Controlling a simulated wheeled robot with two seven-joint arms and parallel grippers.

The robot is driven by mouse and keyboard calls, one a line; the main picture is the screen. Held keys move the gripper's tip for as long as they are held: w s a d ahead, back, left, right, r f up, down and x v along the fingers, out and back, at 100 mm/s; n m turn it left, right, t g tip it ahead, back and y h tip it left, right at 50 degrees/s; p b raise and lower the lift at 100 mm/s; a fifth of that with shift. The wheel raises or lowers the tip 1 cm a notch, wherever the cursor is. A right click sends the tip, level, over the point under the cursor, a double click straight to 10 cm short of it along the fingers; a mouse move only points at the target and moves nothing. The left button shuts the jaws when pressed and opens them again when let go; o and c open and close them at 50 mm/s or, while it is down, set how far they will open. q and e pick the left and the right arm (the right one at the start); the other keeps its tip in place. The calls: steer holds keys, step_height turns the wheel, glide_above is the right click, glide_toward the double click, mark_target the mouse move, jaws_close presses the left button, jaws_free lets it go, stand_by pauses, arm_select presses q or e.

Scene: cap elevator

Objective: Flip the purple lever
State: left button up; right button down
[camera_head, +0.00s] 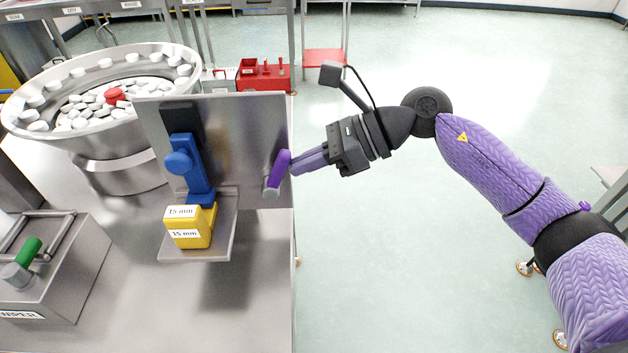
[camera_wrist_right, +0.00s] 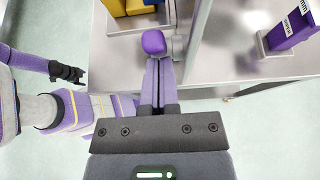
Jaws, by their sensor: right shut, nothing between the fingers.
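The purple lever (camera_head: 279,168) sits at the right edge of an upright metal plate in the head view, on a grey pivot at its lower end. In the right wrist view its rounded purple end (camera_wrist_right: 153,42) is just ahead of the fingertips. My right gripper (camera_head: 294,168) is shut with nothing between its fingers. Its tips are at the lever's right side, touching it or very close; I cannot tell which. In the right wrist view the shut fingers (camera_wrist_right: 158,62) point straight at the lever.
The metal plate (camera_head: 250,120) carries a blue lever (camera_head: 196,170) above a yellow 15 mm block (camera_head: 190,227). A steel bowl (camera_head: 100,62) of white caps stands behind left. A green-handled box (camera_head: 45,270) is front left. Open floor lies right of the table.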

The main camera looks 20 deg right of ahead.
steer(key=shift+a+r+h+p, duration=0.25)
steer(key=shift+r+h+p, duration=0.25)
steer(key=shift+r, duration=0.1)
steer(key=shift+w+a+h+p, duration=0.15)
steer(key=shift+h+p, duration=0.15)
steer(key=shift+a+r+g+h+p, duration=0.1)
steer(key=shift+a+g+h+p, duration=0.2)
steer(key=shift+h+p, duration=0.25)
arm_select(q)
steer(key=r, duration=0.4)
steer(key=shift+w+d, duration=0.15)
steer(key=shift+w, duration=0.1)
arm_select(e)
steer(key=shift+w+a, duration=0.1)
steer(key=shift+a, duration=0.1)
arm_select(q)
steer(key=shift+p, duration=0.3)
arm_select(e)
steer(key=shift+a, duration=0.1)
arm_select(q)
steer(key=shift+s, duration=0.1)
